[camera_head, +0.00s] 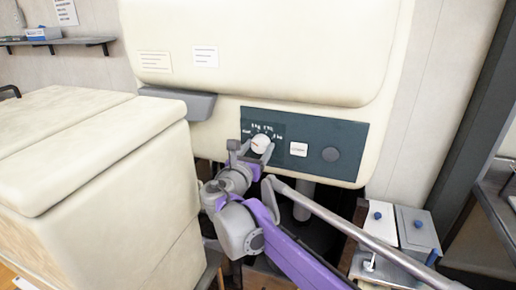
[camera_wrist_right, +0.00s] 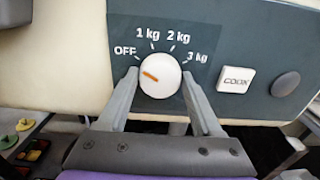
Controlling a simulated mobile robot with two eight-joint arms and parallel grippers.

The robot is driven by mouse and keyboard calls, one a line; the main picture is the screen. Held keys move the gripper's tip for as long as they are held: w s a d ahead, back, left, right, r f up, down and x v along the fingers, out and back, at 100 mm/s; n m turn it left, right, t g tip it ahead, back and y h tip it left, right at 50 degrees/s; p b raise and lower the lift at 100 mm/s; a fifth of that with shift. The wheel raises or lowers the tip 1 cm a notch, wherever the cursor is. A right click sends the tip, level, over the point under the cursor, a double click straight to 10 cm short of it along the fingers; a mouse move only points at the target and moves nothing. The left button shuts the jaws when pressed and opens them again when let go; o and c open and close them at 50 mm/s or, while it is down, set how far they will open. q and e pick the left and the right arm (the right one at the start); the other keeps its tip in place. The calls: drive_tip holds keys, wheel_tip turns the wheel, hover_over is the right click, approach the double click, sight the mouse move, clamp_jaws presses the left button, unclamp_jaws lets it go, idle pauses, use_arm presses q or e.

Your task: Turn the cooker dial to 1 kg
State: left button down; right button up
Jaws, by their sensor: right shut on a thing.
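The cooker dial (camera_wrist_right: 160,76) is a round white knob with an orange pointer mark, on the dark panel (camera_wrist_right: 213,60) of the cream cooker. Its labels run OFF, 1 kg, 2 kg and 3 kg from left to right around the top. The orange mark points left and slightly up, towards the OFF side. In the head view, the dial (camera_head: 262,143) is partly hidden by my right gripper (camera_head: 251,150). In the wrist view, my right gripper (camera_wrist_right: 160,88) is shut on the dial, one finger on each side. My left gripper is not in view.
A white COOK button (camera_wrist_right: 236,80) and a dark round knob (camera_wrist_right: 286,84) sit right of the dial. A grey spout or ledge (camera_head: 188,103) sticks out at the panel's upper left. A large cream box (camera_head: 100,160) stands close on the left.

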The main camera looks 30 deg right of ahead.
drive_tip(key=shift+m, duration=0.3)
drive_tip(key=m+p, duration=0.1)
drive_tip(key=m, duration=0.1)
drive_tip(key=shift+r+m+p, duration=0.1)
drive_tip(key=shift+m+p, duration=0.2)
drive_tip(key=shift+p, duration=0.1)
drive_tip(key=shift+m+p, duration=1)
drive_tip(key=shift+m, duration=1.2)
drive_tip(key=o, duration=1.4)
drive_tip(key=v, duration=1.1)
drive_tip(key=shift+b, duration=0.35)
